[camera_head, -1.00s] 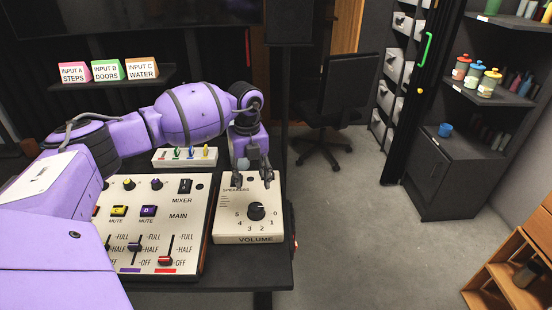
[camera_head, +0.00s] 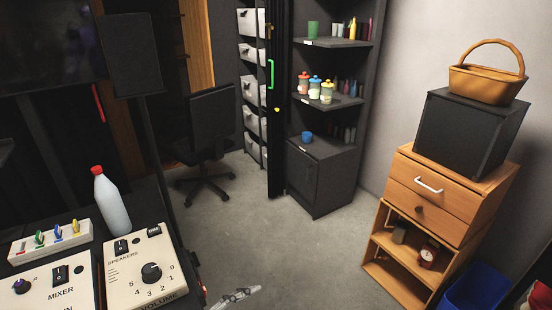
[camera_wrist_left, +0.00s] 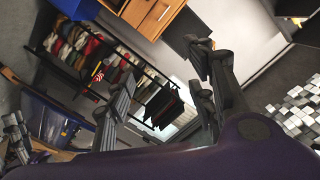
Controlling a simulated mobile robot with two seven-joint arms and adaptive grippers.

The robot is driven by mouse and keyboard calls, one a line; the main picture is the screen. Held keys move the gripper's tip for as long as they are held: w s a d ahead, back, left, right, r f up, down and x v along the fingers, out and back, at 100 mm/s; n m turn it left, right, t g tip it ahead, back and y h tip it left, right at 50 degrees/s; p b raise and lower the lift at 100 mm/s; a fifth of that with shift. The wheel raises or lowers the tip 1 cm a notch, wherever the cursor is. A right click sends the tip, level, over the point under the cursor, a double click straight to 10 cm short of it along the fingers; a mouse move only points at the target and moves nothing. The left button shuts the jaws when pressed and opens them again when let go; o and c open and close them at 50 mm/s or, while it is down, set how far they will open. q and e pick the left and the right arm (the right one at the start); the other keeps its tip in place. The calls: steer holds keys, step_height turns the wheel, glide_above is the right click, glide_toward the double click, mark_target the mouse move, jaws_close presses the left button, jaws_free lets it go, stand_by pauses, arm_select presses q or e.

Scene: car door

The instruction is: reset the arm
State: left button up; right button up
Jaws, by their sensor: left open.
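My left gripper (camera_wrist_left: 160,82) shows in the left wrist view with its two dark fingers wide apart and nothing between them. My purple wrist runs along the bottom of that view. The left arm does not show clearly in the head view. A small grey, finger-like piece (camera_head: 236,297) shows at the bottom edge of the head view; I cannot tell which gripper it belongs to. Another grey jointed piece (camera_wrist_left: 16,135) shows at the left edge of the wrist view, perhaps part of my right gripper, too partial to read.
The mixer panel (camera_head: 60,285), volume box (camera_head: 130,272) and white bottle with a red cap (camera_head: 111,204) are on the desk at left. An office chair (camera_head: 210,125), open floor and a wooden cabinet (camera_head: 440,200) lie to the right. A clothes rack (camera_wrist_left: 150,75) is in the wrist view.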

arm_select(q)
steer(key=s+a+f+n+t+y+p, duration=0.1)
steer(key=s+a+f+n+y, duration=1.1)
steer(key=s+n, duration=0.4)
steer(key=shift+a+f+t+y+p, duration=0.35)
steer(key=shift+a+y, duration=0.15)
steer(key=shift+a, duration=0.1)
steer(key=s+f+g, duration=0.1)
steer(key=s, duration=0.1)
steer(key=s+f+n+g, duration=0.1)
steer(key=s, duration=0.2)
steer(key=s+a+f+n+g, duration=0.1)
steer(key=s, duration=0.2)
steer(key=shift+s+f+y, duration=0.1)
steer(key=shift+f+y, duration=0.2)
steer(key=shift+c, duration=0.3)
